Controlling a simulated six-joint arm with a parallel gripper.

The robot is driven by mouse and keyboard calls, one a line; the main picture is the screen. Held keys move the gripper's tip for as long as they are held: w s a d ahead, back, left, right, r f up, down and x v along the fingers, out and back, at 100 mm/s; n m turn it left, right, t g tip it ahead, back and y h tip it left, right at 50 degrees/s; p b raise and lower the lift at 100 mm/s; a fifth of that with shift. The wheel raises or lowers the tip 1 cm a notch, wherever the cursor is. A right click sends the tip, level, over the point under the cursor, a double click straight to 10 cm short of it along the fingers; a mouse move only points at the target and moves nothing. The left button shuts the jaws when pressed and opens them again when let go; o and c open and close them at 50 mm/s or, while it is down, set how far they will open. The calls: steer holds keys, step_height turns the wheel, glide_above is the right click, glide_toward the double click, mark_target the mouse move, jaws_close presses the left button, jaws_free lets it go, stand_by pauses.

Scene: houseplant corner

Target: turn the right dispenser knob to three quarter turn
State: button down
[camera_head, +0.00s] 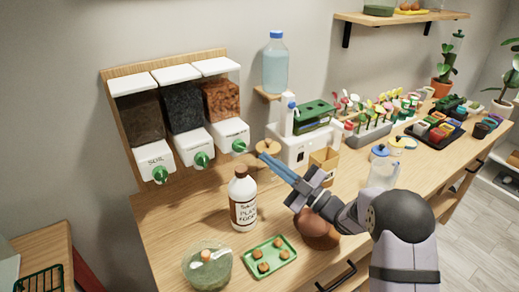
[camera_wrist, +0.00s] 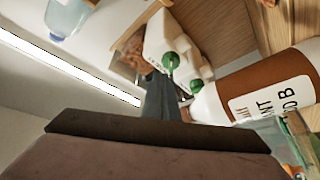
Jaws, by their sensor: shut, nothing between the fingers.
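The right dispenser knob (camera_head: 239,146) is green and sits on the front of the right white dispenser outlet (camera_head: 227,132), under a bin of orange-brown material. In the wrist view the upper green knob (camera_wrist: 171,60) appears to be this one. My gripper (camera_head: 263,157) is shut and empty, its blue-grey fingers pointing left toward the knob. The fingertips look a little to the right of the knob and apart from it. In the wrist view the fingers (camera_wrist: 160,100) rise just below it. The knob's exact angle is too small to read.
The middle knob (camera_head: 201,159) and left knob (camera_head: 160,174) are alongside. A white machine (camera_head: 295,147) and a round wooden piece (camera_head: 268,146) are close behind my fingers.

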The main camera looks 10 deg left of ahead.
mark_target(240, 147)
steer(key=s+d+r+n+p, duration=0.15)
steer(key=r+p, duration=0.35)
steer(key=r, duration=0.5)
steer(key=d+r+p, duration=0.2)
steer(key=r+p, duration=0.3)
steer(key=r, duration=0.5)
step_height(240, 147, down, 13)
steer(key=d+m+h, duration=0.1)
steer(key=m+h, duration=0.6)
steer(key=m, duration=1.3)
steer(key=shift+d, duration=0.35)
steer(key=shift+w+a+m, duration=0.1)
steer(key=shift+m, duration=0.15)
steer(key=w+a+f+p, duration=0.4)
steer(key=a+f, duration=0.1)
steer(key=a, duration=0.4)
steer(key=shift+a+p, duration=0.3)
steer(key=shift+p, duration=0.1)
